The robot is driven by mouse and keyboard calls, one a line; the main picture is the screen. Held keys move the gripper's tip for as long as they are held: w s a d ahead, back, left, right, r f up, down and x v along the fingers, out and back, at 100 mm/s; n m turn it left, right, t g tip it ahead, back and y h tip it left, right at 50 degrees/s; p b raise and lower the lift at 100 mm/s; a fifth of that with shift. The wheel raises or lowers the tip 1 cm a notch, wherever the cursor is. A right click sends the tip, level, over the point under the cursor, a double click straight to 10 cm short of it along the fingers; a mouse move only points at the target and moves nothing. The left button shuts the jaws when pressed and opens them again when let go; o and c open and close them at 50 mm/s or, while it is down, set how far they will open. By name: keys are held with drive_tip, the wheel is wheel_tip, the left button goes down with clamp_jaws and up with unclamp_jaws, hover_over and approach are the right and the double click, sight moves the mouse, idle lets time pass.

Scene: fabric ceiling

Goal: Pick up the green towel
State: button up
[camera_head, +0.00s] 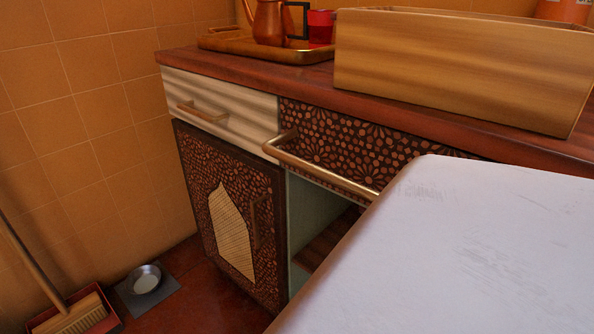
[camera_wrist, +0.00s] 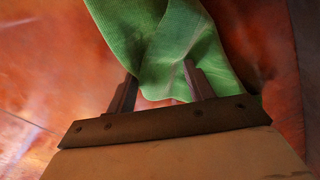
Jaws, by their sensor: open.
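The green towel (camera_wrist: 165,40) shows in the wrist view, hanging or draped in folds from the top edge down to my gripper. Its lower end lies between and around the two dark fingers of my gripper (camera_wrist: 158,85). The fingers are apart, with towel cloth in the gap. I cannot tell whether the fingers touch the cloth. The upper part of the towel is out of frame. Neither the towel nor my gripper shows in the head view.
A metal rail (camera_head: 320,170) runs along the cabinet front. A wooden box (camera_head: 455,70) and a tray (camera_head: 265,48) with a copper pot (camera_head: 270,22) stand on the counter. A large white surface (camera_head: 460,250) fills the lower right. A broom (camera_head: 75,315) and a bowl (camera_head: 145,280) are on the floor.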

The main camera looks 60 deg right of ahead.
drive_tip(key=shift+w+a, duration=0.1)
clamp_jaws()
idle(0.4)
wheel_tip(320, 180, up, 12)
drive_tip(key=p, duration=1.3)
wheel_tip(320, 180, up, 9)
drive_tip(key=p, duration=0.9)
drive_tip(key=shift+p, duration=0.35)
